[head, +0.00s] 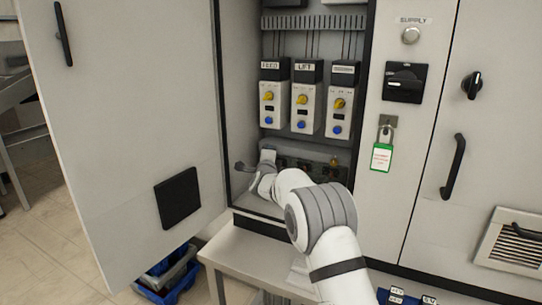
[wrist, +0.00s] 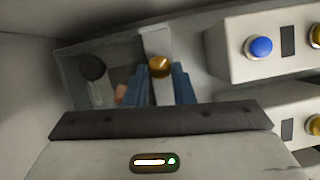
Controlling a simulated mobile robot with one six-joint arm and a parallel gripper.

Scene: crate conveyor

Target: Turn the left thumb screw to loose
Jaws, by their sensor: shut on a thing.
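The left thumb screw (wrist: 159,66) is brass with a round head. It sits on a pale strip beside a clear cover (wrist: 70,64) in the wrist view. My gripper (wrist: 161,73) has its blue fingers on either side of the screw and is shut on it. The screw's shaft and the lower part of its head are hidden by the fingers. In the head view my wrist hides the left screw and the fingertips. A second brass screw (head: 334,161) shows at the right of the low box (head: 322,150) in the cabinet.
Three drive units with yellow knobs and blue buttons, one marked LIFT (head: 302,104), hang just above the box. The open cabinet door (head: 135,100) stands at left. A padlock with a green tag (head: 381,157) hangs at right. A bench (head: 247,252) stands below.

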